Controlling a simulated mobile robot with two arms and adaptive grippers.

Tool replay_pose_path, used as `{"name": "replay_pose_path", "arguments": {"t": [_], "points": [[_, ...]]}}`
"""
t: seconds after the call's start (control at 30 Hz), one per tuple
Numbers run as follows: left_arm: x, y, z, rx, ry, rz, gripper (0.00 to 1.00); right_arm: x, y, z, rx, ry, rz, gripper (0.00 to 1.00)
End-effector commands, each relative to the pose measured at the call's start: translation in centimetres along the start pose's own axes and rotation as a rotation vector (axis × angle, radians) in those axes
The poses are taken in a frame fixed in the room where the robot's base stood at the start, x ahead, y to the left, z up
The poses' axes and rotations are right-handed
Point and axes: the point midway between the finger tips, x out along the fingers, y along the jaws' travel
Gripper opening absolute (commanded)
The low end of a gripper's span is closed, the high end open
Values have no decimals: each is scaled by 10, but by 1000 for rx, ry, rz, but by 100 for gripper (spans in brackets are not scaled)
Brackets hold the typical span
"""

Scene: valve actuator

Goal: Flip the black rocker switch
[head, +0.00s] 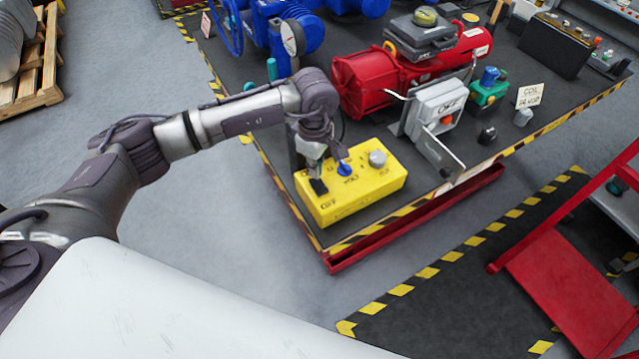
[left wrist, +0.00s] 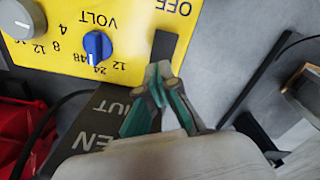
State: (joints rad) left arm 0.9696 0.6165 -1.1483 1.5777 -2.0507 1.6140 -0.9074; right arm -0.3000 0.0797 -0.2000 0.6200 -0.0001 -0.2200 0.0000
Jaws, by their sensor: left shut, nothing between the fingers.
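The black rocker switch (head: 319,187) is on top of the yellow control box (head: 352,206), at its left end near the printed word OFF. It also shows in the left wrist view (left wrist: 167,44) as a dark strip, with its lower end hidden behind my fingertips. My left gripper (head: 314,172) points down at the switch from above. In the left wrist view its fingertips (left wrist: 158,72) are together and empty, right at the switch's near end. I cannot tell whether they touch it. My right gripper is not in view.
A blue knob (head: 344,168) and a grey knob (head: 377,158) are on the same box. The bench has a yellow-black striped edge.

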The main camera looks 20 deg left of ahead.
Motion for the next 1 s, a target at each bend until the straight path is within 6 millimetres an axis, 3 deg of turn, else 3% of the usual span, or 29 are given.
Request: {"name": "replay_pose_path", "arguments": {"t": [1.0], "points": [[13, 0, 0, 0, 0, 0, 0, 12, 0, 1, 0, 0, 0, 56]]}}
